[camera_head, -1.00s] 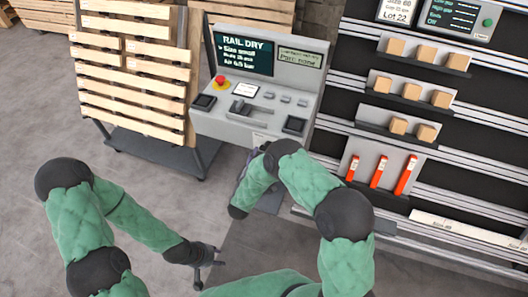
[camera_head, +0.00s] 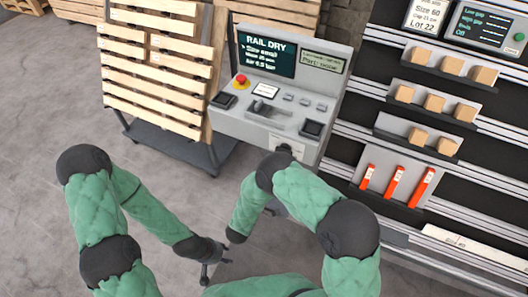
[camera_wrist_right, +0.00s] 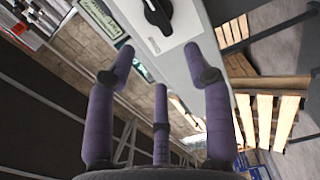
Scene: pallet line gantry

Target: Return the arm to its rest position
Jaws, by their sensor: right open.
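My left gripper (camera_head: 208,262) hangs over the floor at the lower middle of the head view, clear of any object. Its fingers are small and dark there, and I cannot tell whether they are apart. My right arm (camera_head: 290,190), in green padding, is bent in front of the grey console. Its gripper is mostly hidden in the head view. In the right wrist view the right gripper (camera_wrist_right: 160,68) has its three purple fingers spread, with nothing held between them. The pale console panel with a black knob (camera_wrist_right: 158,14) lies beyond the fingertips.
The grey console (camera_head: 235,121) with a screen and red button stands ahead. A rack of wooden slats (camera_head: 150,80) is left of it. The shelf wall (camera_head: 470,170) with wooden blocks and orange-red pieces (camera_head: 395,183) is at right. Floor at left is open.

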